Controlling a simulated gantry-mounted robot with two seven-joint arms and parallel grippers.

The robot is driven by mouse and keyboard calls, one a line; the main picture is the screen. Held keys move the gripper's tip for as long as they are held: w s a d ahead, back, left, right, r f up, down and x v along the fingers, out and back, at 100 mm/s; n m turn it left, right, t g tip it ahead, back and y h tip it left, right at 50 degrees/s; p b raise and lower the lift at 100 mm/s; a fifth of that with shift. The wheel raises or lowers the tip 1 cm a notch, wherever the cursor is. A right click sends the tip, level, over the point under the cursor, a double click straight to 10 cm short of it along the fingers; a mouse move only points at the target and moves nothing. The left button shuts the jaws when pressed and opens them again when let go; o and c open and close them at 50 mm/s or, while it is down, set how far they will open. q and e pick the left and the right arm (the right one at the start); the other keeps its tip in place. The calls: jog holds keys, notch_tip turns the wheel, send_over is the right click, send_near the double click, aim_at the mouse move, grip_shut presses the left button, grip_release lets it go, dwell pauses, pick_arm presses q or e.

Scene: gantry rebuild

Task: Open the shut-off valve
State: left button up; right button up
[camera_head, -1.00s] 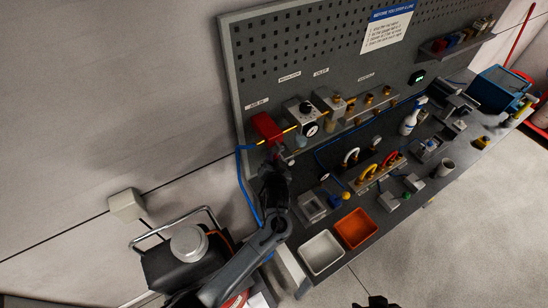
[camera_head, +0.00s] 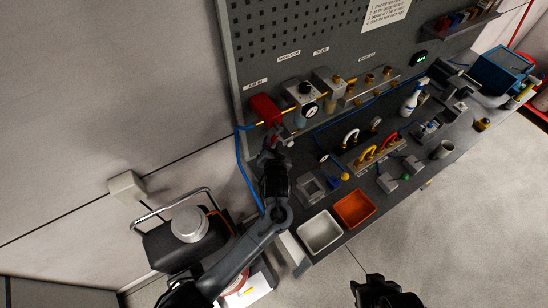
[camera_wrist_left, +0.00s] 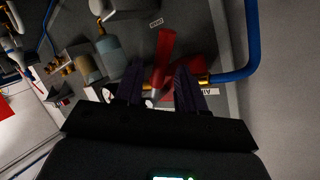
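The shut-off valve is a red block (camera_head: 264,110) on the panel's lower left, under a small white label, with brass fittings and a blue hose. In the left wrist view its red lever (camera_wrist_left: 164,52) stands between the fingertips, with a darker red body behind. My left gripper (camera_head: 277,138) is just below the valve in the head view. In the left wrist view its two dark fingers (camera_wrist_left: 160,88) are apart, one on each side of the lever; I cannot tell whether either touches it. My right gripper (camera_head: 385,292) shows partly at the bottom edge, over the floor.
A regulator with a round gauge (camera_head: 311,111) sits right of the valve. The blue hose (camera_head: 243,165) hangs down the panel's left edge. A white bin (camera_head: 320,234) and an orange bin (camera_head: 354,209) are at the bench front. A black compressor (camera_head: 170,250) stands left of the bench.

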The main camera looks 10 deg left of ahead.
pick_arm(q)
jog(key=v, duration=0.8)
jog(key=shift+b, duration=0.4)
